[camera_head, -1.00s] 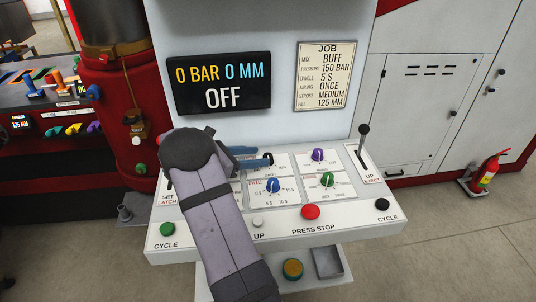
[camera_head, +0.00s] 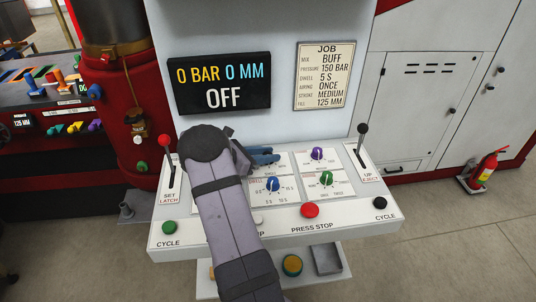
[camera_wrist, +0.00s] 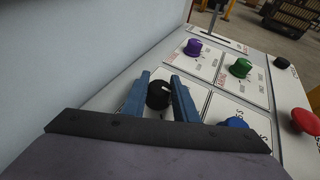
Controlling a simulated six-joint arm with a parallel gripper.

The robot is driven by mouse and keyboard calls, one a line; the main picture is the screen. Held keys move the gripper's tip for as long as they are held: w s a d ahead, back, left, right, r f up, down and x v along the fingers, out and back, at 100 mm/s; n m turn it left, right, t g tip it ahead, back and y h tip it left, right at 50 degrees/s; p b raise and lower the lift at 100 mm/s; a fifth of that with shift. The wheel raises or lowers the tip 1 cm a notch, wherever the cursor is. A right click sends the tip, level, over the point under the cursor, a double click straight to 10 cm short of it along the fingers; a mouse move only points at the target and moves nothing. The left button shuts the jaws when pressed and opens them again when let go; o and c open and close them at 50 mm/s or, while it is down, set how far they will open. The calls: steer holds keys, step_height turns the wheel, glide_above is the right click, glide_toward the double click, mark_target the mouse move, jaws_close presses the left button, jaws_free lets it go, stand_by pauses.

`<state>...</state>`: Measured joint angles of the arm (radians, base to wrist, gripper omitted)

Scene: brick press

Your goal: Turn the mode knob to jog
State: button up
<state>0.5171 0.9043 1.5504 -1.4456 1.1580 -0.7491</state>
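A black knob (camera_wrist: 158,95) with a white pointer mark shows in the wrist view, on the upper left part of the white console. Its label is hidden or unreadable, so I cannot confirm from print that it is the mode knob. My gripper (camera_head: 272,155) is over that part of the console, and its blue fingers (camera_wrist: 159,76) stand on either side of the black knob with what look like small gaps. In the head view the fingers hide the black knob. The display (camera_head: 223,84) reads 0 BAR, 0 MM, OFF.
Purple (camera_head: 317,154), green (camera_head: 326,178) and blue (camera_head: 273,184) knobs sit close by. A red-topped lever (camera_head: 166,148) stands left and a black-topped lever (camera_head: 362,137) right. A red stop button (camera_head: 310,210) and a job card (camera_head: 324,76) are also in view.

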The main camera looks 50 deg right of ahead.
steer(key=shift+m+g, duration=0.3)
steer(key=shift+f+m+g+y+b, duration=0.15)
steer(key=shift+m+g+y+b, duration=0.65)
steer(key=shift+m+g+b, duration=0.35)
steer(key=shift+m+g+y+b, duration=0.5)
steer(key=shift+m+g, duration=0.25)
steer(key=shift+m, duration=0.1)
steer(key=shift+m+g+y+b, duration=0.5)
steer(key=shift+m+g+y, duration=0.1)
steer(key=shift+m+g, duration=0.1)
steer(key=o, duration=1.1)
steer(key=shift+c, duration=0.2)
steer(key=shift+r+n+t+h+p, duration=0.3)
steer(key=shift+n+t+h+p, duration=0.3)
steer(key=shift+n+t+p, duration=0.15)
steer(key=shift+n+t+h+p, duration=0.25)
steer(key=shift+n+h+p, duration=0.1)
steer(key=shift+n, duration=0.1)
